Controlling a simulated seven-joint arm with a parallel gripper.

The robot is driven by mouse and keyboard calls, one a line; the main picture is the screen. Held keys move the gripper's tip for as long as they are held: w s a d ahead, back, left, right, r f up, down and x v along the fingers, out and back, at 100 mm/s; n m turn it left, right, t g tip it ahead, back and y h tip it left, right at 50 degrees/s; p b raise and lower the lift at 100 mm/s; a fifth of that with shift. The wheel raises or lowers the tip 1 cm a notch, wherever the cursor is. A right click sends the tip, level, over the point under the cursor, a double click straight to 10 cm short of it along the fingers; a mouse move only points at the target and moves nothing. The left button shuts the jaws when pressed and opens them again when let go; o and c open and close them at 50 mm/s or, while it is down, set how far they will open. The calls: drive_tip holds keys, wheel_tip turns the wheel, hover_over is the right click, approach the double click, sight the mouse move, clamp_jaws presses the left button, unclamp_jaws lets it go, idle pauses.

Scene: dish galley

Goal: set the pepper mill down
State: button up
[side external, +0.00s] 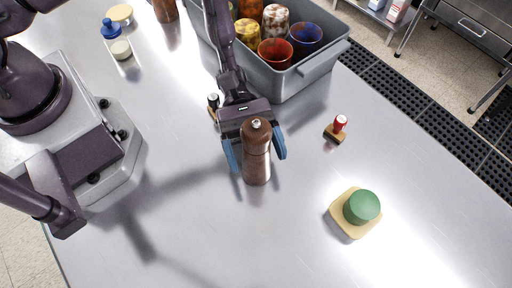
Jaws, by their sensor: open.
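The pepper mill (256,165) is dark brown wood with a small metal knob on top. It stands upright and appears to rest on the steel table (190,225). My gripper (253,150) is open, with one blue-padded finger on each side of the mill. A gap shows between the left finger and the mill, and the right finger is also apart from it near the top. The mill hides part of the space between the fingers.
A grey bin (300,80) with several colored cups stands behind my gripper. A red-topped stamp-like item (338,128) and a green round item (361,207) on a tan board (340,221) are to the right. A blue-capped bottle (110,30) is at upper left. The front table is clear.

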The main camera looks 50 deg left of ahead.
drive_tip(key=v, duration=0.3)
drive_tip(key=shift+w+a+r, duration=0.1)
drive_tip(key=shift+a+r, duration=0.05)
wheel_tip(320, 180, up, 7)
drive_tip(key=shift+f, duration=0.1)
drive_tip(key=m+t+y, duration=0.2)
drive_tip(key=m+y, duration=0.7)
approach(252, 119)
drive_tip(key=s+a+r, duration=0.3)
drive_tip(key=s+a, duration=0.2)
drive_tip(key=s+a+r+m+t+y, duration=0.4)
drive_tip(key=a+r+t+y, duration=0.3)
drive_tip(key=a+r+t, duration=0.3)
drive_tip(key=a+r, duration=0.1)
drive_tip(key=a, duration=0.2)
drive_tip(key=shift+s+a+t+y, duration=0.3)
drive_tip(key=shift+a, duration=0.1)
